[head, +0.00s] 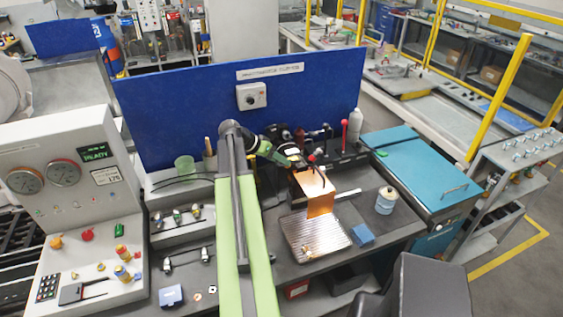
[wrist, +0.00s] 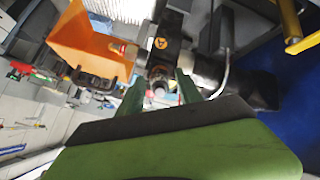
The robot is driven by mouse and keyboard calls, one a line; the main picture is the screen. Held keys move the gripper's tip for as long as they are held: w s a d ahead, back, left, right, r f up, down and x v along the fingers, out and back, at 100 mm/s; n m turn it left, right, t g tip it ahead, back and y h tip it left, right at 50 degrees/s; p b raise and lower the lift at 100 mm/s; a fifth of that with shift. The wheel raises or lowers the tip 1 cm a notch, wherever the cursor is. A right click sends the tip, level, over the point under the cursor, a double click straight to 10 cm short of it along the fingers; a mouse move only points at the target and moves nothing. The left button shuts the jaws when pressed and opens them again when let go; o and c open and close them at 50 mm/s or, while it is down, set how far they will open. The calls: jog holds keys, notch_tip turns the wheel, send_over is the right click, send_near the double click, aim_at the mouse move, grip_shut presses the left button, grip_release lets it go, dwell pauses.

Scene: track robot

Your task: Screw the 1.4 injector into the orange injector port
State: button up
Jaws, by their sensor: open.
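My gripper (head: 312,160) is at the dark machine behind the orange tray, at the far side of the bench. In the wrist view its two green fingers stand apart around a small round metal end (wrist: 159,88), with visible gaps; contact is unclear. This end points at the camera, below a black block (wrist: 160,42) with an orange triangle label. Whether it is the 1.4 injector cannot be read. A fitting with red and pale bands (wrist: 122,49) sticks out left of the block. I cannot tell which fitting is the orange port.
The orange tray (head: 320,203) hangs over a ribbed metal tray (head: 318,240). Small injector-like parts sit on two racks (head: 182,216) (head: 188,260) at left. A blue panel (head: 190,100) rises behind.

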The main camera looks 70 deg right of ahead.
jog(key=n, duration=1.2)
grip_shut()
dwell(0.3)
dwell(0.3)
